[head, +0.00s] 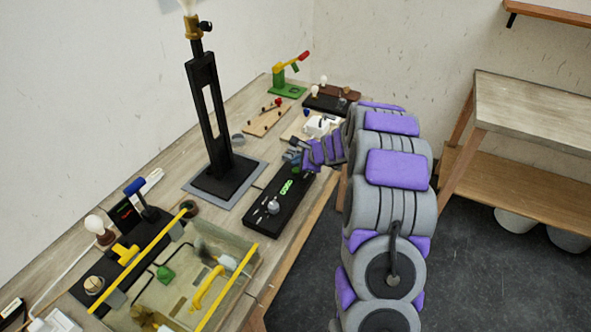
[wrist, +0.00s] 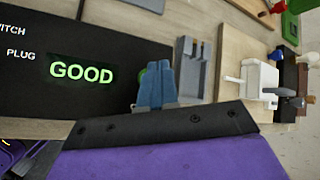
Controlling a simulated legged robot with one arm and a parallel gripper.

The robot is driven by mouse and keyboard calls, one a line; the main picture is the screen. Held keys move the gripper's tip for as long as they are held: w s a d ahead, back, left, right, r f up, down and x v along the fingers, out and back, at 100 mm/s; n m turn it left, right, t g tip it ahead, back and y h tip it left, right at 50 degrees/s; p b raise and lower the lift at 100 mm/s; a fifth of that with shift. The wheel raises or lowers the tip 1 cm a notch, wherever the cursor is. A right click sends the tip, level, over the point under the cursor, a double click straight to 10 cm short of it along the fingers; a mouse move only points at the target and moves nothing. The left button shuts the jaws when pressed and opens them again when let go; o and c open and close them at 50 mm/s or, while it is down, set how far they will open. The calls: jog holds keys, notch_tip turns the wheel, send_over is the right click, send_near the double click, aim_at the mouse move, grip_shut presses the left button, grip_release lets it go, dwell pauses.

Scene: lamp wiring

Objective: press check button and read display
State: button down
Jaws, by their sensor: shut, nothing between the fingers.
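The black check box (head: 262,215) lies on the wooden bench in the head view, with a lit green display (head: 287,187). In the wrist view the display (wrist: 82,72) reads "GOOD" in green on the black panel (wrist: 40,108). "PLUG" and part of a second label, "ITCH", show to its left. A green round button (wrist: 142,76) is right of the display, mostly hidden behind my fingers. My gripper (wrist: 160,76) is shut and empty, its blue fingertips over the button; I cannot tell if they touch it. It also shows over the box's far end in the head view (head: 291,157).
A tall black lamp stand (head: 212,120) stands left of the box on a grey base. A clear yellow-edged bin (head: 190,285) is at the near end of the bench. A grey block with prongs (wrist: 186,70) and a wooden board (wrist: 236,65) are right of my fingers.

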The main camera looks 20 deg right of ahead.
jog(key=shift+d+r+p, duration=0.1)
jog(key=shift+r+p, duration=2.25)
jog(key=shift+r, duration=0.2)
jog(key=shift+f, duration=0.1)
